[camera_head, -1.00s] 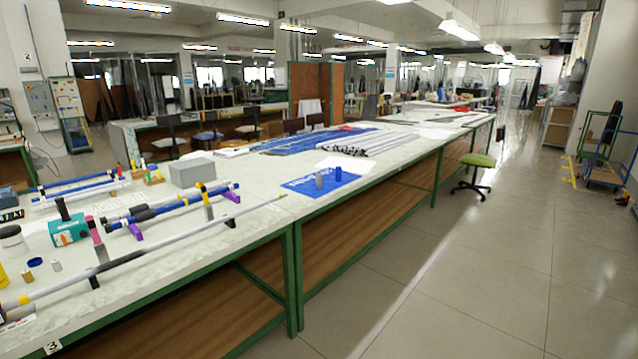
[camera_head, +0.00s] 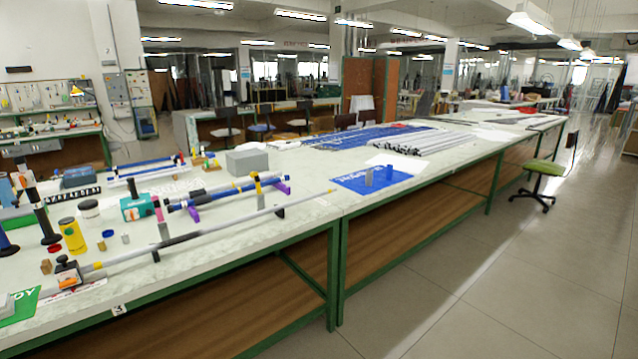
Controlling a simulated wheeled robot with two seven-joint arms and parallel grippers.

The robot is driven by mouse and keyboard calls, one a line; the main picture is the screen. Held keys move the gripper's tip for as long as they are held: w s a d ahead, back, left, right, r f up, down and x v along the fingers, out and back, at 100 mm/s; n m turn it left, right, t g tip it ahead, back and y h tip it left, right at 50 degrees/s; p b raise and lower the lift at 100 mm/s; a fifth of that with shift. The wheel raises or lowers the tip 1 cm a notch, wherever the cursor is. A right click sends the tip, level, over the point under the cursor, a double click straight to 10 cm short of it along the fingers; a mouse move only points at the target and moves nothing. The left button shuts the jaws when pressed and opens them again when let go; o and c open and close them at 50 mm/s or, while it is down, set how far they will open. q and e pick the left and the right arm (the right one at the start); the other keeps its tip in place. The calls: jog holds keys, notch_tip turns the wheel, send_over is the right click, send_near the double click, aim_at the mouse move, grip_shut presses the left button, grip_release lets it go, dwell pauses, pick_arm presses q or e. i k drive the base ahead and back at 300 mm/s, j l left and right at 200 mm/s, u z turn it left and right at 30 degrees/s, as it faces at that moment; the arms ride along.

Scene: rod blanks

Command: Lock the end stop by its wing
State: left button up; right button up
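A long thin rod (camera_head: 235,225) lies along the front edge of the bench (camera_head: 245,239), raised on small dark supports. Yellow bands show on the rod near this block. Neither of my grippers is in view.

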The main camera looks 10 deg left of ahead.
aim_at(69, 281)
jog(key=u, duration=1.9)
